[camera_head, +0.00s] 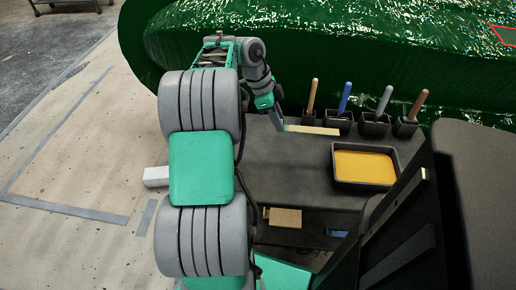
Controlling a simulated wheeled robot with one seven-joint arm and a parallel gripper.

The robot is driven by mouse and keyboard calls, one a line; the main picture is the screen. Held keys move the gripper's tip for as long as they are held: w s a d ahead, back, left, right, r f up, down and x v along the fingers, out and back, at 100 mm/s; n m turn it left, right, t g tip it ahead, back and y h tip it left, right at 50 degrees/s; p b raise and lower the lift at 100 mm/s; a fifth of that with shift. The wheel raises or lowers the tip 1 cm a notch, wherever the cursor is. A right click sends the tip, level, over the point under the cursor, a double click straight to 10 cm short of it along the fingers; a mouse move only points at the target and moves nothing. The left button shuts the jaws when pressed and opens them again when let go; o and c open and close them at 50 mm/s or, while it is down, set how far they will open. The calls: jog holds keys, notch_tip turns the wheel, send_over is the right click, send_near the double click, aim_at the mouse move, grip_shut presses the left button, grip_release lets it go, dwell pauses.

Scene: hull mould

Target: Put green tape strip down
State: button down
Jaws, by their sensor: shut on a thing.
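My gripper (281,125) is at the end of my arm, low over the left back part of the dark work surface. It is shut on the green tape strip (288,128), of which only a small greenish bit shows at the fingertips. A pale tan strip (318,131) lies just right of the fingertips, along the back of the surface. I cannot tell whether the green strip touches it or the surface. The fingers hide most of the grip.
Several upright handled tools stand in black holders, including a blue-handled one (345,98). A black tray (336,181) with yellow-orange content is at right. The green hull mould (330,62) rises behind. The middle of the dark surface (290,168) is clear.

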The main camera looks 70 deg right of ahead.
aim_at(251, 149)
jog(key=w+f, duration=0.2)
jog(key=w, duration=0.1)
jog(key=w+a+f+b, duration=0.1)
jog(key=w+f, duration=0.1)
jog(key=w+f+b, duration=0.1)
jog(key=w+f, duration=0.1)
jog(key=w, duration=0.1)
jog(key=shift+w+a+f, duration=0.25)
jog(key=shift+w+a, duration=0.05)
jog(key=f, duration=0.1)
jog(key=w+f+b, duration=0.1)
jog(key=f, duration=0.1)
jog(key=f+b, duration=0.1)
jog(key=f, duration=0.1)
jog(key=shift+w+a, duration=0.15)
jog(key=shift+w, duration=0.2)
jog(key=shift+f, duration=0.2)
jog(key=c, duration=1.2)
grip_release()
jog(key=shift+r, duration=0.1)
